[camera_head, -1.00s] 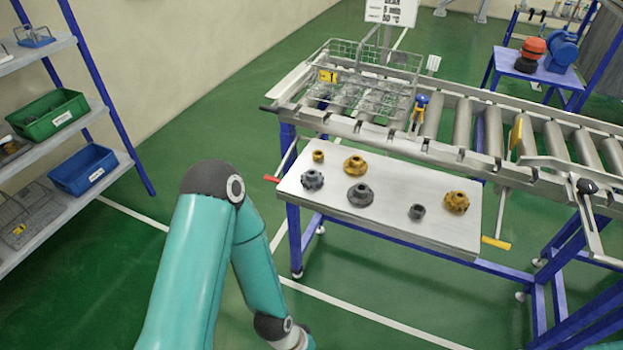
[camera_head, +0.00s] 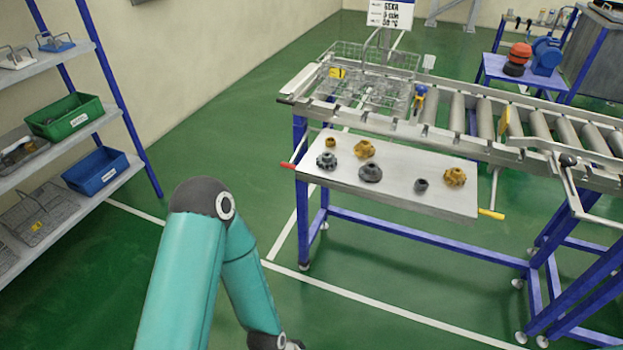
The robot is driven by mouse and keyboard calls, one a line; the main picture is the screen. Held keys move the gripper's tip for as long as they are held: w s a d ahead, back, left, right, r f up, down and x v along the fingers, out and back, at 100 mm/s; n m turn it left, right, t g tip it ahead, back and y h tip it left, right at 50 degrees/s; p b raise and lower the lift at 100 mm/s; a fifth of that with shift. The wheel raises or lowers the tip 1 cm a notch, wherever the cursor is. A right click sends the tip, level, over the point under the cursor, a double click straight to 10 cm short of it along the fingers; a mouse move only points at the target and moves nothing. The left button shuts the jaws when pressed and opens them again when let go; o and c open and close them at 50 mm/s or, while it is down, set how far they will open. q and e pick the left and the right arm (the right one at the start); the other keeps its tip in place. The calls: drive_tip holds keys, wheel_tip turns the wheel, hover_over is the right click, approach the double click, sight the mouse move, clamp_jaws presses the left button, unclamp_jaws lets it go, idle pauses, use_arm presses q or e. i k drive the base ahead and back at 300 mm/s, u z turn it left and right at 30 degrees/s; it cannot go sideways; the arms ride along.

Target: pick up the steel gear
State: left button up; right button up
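The steel gear (camera_head: 326,160) is a grey toothed piece at the left end of a metal side table (camera_head: 400,188). A wider grey flanged steel part (camera_head: 370,173) lies to its right, and a small grey steel bush (camera_head: 421,185) stands farther right. A small brass bush (camera_head: 330,143), a brass flanged part (camera_head: 364,149) and a brass gear (camera_head: 454,176) share the table. The steel gear is uncovered and nothing touches it. My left arm hangs down in front, left of the table. My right gripper does not show.
A roller conveyor (camera_head: 484,118) with a wire basket (camera_head: 365,85) runs behind the table. Red (camera_head: 288,165) and yellow (camera_head: 491,214) handles stick out at the table's ends. A shelf with a green bin (camera_head: 66,116) and a blue bin (camera_head: 96,171) stands left. Green floor is free between.

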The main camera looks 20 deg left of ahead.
sight(326, 161)
drive_tip(key=k, duration=0.85)
drive_tip(key=u, duration=0.45)
drive_tip(key=i, duration=1)
drive_tip(key=u, duration=0.65)
drive_tip(key=i, duration=0.5)
